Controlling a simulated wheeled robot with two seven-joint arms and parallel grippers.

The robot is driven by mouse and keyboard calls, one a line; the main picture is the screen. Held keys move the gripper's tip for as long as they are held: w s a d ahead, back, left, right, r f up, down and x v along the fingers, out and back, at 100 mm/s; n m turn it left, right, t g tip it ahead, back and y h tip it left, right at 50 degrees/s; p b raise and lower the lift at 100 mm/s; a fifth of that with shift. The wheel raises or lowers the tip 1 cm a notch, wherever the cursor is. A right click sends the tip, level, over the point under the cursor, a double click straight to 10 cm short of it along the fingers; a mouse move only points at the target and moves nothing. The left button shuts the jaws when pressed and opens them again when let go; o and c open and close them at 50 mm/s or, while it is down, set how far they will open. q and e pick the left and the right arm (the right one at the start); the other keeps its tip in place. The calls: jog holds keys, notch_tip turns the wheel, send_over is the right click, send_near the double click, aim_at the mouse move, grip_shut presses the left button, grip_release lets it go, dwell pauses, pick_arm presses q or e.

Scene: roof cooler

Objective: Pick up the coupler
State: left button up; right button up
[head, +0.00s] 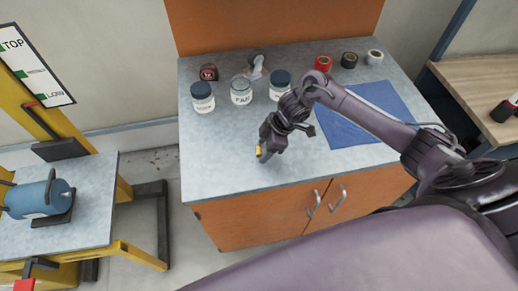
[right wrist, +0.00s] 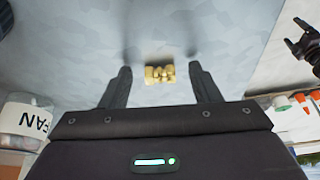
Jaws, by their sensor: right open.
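The coupler is a small brass-coloured piece (right wrist: 160,74) on the grey worktop, just beyond and between the fingertips of my right gripper (right wrist: 164,80) in the right wrist view. In the head view the coupler (head: 259,151) shows as a yellow spot by the tip of my right gripper (head: 265,154), near the worktop's front edge. My right gripper is open, with a finger on either side and a gap to the coupler. A dark jointed shape (right wrist: 305,45) at the right wrist view's right edge looks like my left gripper; its jaws are unclear.
A blue cylinder (head: 40,199) sits on the left stand. The worktop's front left is clear.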

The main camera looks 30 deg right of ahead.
jog(key=c, duration=1.1)
jog(key=shift+r, duration=0.1)
